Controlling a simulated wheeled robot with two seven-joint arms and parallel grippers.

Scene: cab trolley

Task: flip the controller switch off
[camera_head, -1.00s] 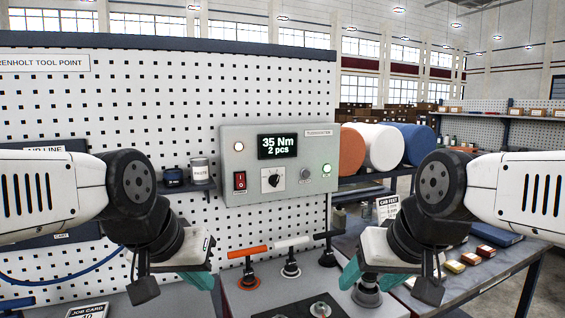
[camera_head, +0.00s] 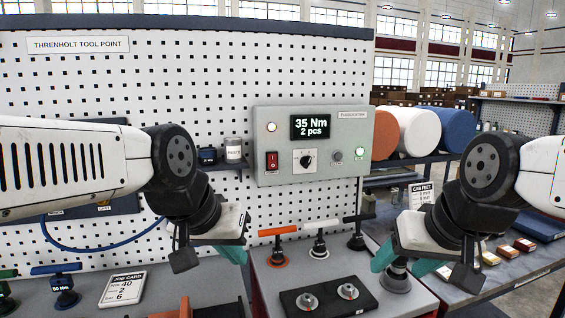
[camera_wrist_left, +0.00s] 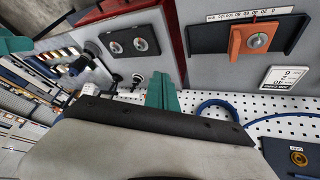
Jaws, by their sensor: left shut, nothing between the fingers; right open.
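The controller (camera_head: 262,140) is a grey box on the pegboard in the head view, its screen reading "35 Nm 2 pcs". Its red rocker switch (camera_head: 272,161) is at the lower left of the face. A green lamp (camera_head: 360,153) glows at the right, and a pale lamp (camera_head: 271,127) at the upper left. My left gripper (camera_head: 232,254) is shut and empty, below and left of the switch, clearly apart from it; its teal fingers also show in the left wrist view (camera_wrist_left: 162,92). My right gripper (camera_head: 398,264) is open, below and right of the controller, holding nothing.
Orange, white and black-handled tools (camera_head: 321,226) stand on the grey trolley top below the controller. A small shelf with two pots (camera_head: 233,151) is left of the controller. A job card (camera_head: 122,288) lies at lower left. Space before the controller face is clear.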

